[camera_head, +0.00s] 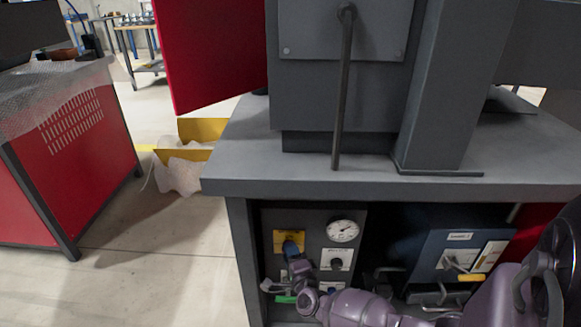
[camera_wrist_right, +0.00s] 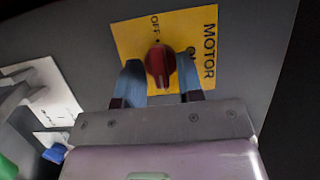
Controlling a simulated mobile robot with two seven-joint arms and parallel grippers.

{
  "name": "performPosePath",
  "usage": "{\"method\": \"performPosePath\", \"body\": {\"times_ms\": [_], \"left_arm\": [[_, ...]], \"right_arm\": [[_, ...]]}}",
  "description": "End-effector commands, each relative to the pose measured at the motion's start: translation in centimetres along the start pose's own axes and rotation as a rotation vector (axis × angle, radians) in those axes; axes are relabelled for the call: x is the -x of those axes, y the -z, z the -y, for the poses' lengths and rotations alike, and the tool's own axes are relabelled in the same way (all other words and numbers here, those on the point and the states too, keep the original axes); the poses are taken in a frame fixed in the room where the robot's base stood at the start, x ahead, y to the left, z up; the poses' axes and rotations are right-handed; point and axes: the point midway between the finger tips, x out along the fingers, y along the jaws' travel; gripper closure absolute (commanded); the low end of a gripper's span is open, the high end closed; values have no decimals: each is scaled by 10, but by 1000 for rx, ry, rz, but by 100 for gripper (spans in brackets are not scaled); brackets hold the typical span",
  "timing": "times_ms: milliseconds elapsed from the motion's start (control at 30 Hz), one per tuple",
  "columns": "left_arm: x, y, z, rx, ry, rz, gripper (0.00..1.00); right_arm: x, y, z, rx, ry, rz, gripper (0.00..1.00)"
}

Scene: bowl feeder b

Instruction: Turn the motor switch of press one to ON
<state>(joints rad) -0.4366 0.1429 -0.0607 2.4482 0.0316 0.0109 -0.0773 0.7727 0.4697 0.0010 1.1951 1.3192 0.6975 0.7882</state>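The motor switch is a red knob (camera_wrist_right: 158,66) on a yellow plate (camera_wrist_right: 125,42) marked MOTOR and OFF in the right wrist view. The knob's ridge looks lined up with the dot by OFF. A second mark is partly hidden behind a finger. My right gripper (camera_wrist_right: 161,82) has one blue finger on each side of the knob, with a gap showing at the right finger. In the head view the yellow plate (camera_head: 280,240) is on the panel under the press table, and my right gripper (camera_head: 291,248) covers the knob. My left gripper is not in view.
A round gauge (camera_head: 342,231) and a black knob on a white plate (camera_head: 336,264) are right of the motor plate. A blue-grey box (camera_head: 440,243) stands further right. The table's edge (camera_head: 400,188) overhangs the panel.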

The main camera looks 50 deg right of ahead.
Motion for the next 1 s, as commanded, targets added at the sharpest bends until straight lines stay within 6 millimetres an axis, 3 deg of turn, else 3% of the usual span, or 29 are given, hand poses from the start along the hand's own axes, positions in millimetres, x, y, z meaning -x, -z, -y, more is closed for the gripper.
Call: {"method": "performPosePath", "body": {"times_ms": [33,133,633,1000], "left_arm": [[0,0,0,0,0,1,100],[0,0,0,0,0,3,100],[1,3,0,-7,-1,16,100],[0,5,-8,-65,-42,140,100]], "right_arm": [[0,0,0,0,0,0,76],[0,0,0,0,0,0,91],[-2,-2,4,34,-13,-1,91],[-6,-4,16,264,-103,-4,92]]}}
